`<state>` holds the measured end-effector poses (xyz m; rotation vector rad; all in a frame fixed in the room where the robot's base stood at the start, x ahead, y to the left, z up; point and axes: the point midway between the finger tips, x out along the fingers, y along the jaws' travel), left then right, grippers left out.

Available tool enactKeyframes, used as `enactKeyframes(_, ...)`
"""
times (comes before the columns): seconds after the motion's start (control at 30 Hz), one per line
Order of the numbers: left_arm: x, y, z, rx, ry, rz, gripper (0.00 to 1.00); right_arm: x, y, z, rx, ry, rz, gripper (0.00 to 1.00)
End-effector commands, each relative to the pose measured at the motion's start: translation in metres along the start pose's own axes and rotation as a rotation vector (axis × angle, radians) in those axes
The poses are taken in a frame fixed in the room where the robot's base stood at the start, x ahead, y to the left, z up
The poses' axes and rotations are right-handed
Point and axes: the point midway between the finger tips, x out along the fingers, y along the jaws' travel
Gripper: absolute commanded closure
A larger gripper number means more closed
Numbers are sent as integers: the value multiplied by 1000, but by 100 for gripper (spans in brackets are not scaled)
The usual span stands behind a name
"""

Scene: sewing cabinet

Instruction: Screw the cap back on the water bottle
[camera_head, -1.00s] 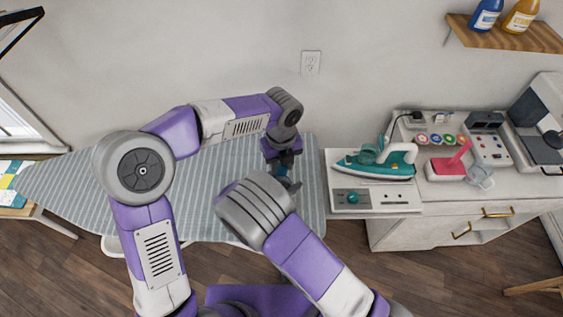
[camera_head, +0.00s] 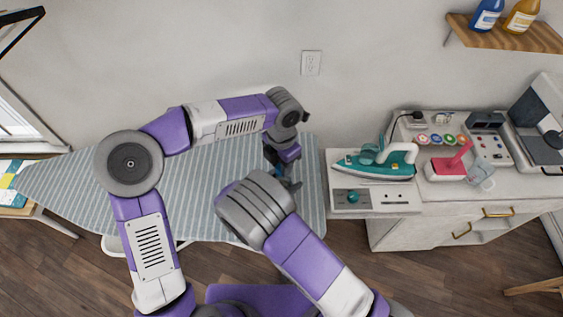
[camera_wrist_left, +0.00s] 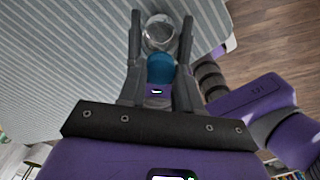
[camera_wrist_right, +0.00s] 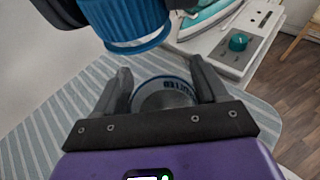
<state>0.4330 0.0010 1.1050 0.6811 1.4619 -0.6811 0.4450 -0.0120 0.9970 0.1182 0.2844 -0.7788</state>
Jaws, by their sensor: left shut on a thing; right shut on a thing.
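The blue ribbed cap (camera_wrist_right: 130,22) is held by my left gripper (camera_wrist_left: 161,20), between its fingers. The cap also shows in the left wrist view (camera_wrist_left: 160,68). The water bottle (camera_wrist_right: 165,96) is between the fingers of my right gripper (camera_wrist_right: 160,68), with dark lettering on its rounded side. In the right wrist view the cap hangs above the bottle, with a visible gap between them. A clear round part (camera_wrist_left: 158,32) shows beyond the cap in the left wrist view. In the head view my arms hide most of the cap and bottle.
The striped ironing board (camera_head: 90,190) lies under both grippers. To its right, a teal iron (camera_head: 375,163) stands on a white stand (camera_head: 340,200) beside the white cabinet (camera_head: 395,235). Wall and floor around the board are clear.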

Motion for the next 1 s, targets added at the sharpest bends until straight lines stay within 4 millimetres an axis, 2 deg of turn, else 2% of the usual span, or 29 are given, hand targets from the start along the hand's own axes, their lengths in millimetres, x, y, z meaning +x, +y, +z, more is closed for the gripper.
enactKeyframes(0.03,0,0,0,-1,-1,1,64,0,0,0,1,-1,-1,100)
enactKeyframes(0.2,0,0,0,-2,0,1,41,0,0,0,1,-1,-1,100)
enactKeyframes(0.47,-2,0,0,-3,-1,1,41,0,0,1,1,-1,0,100)
enactKeyframes(0.8,-41,0,0,-4,-2,0,41,0,0,1,1,-1,0,100)
enactKeyframes(1.0,-46,0,0,-4,0,0,41,0,0,1,1,-1,0,100)
